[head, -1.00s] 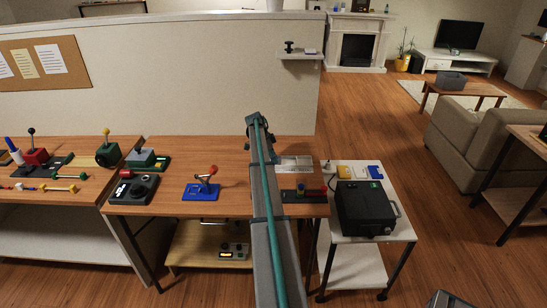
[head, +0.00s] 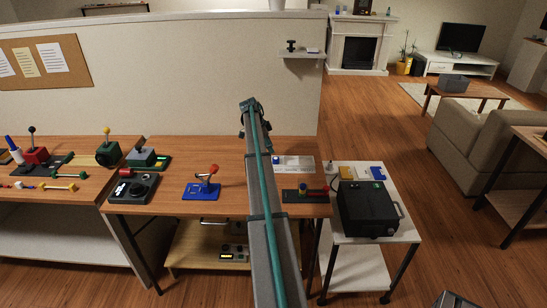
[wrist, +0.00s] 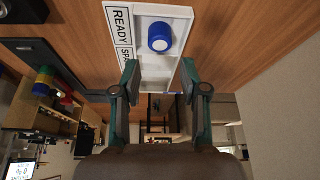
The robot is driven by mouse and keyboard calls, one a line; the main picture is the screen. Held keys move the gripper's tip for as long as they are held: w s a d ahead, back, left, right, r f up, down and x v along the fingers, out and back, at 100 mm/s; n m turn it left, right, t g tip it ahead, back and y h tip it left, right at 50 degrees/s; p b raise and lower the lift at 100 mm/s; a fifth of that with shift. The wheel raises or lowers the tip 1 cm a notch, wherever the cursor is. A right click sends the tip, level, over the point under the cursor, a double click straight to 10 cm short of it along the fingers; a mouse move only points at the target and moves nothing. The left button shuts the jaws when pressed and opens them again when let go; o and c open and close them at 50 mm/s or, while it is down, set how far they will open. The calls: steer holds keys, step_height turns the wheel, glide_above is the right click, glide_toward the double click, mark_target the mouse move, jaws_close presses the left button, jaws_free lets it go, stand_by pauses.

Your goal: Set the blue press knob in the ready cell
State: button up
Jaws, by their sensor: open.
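The blue press knob (wrist: 160,37) is a round blue cap standing on the white tray (wrist: 180,13) in the wrist view. It stands beside the end of the READY label; I cannot tell if it is fully seated. A second label, starting SPA, is partly cut off by a finger. My gripper (wrist: 160,76) is open and empty, with the knob beyond its fingertips and apart from them. In the head view the tray (head: 303,161) lies on the wooden bench, right of my arm, with the knob (head: 281,160) at its left end. My gripper (head: 243,128) is above the bench's back edge, partly hidden.
A blue stand with a red-tipped lever (head: 201,191) is left of my arm. A dark panel with coloured parts (head: 303,193) is in front of the tray. A black box (head: 367,209) stands on the white cart at right. A partition wall (head: 180,80) rises behind the bench.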

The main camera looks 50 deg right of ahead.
steer(key=shift+b+v, duration=0.6)
steer(key=shift+v, duration=2.05)
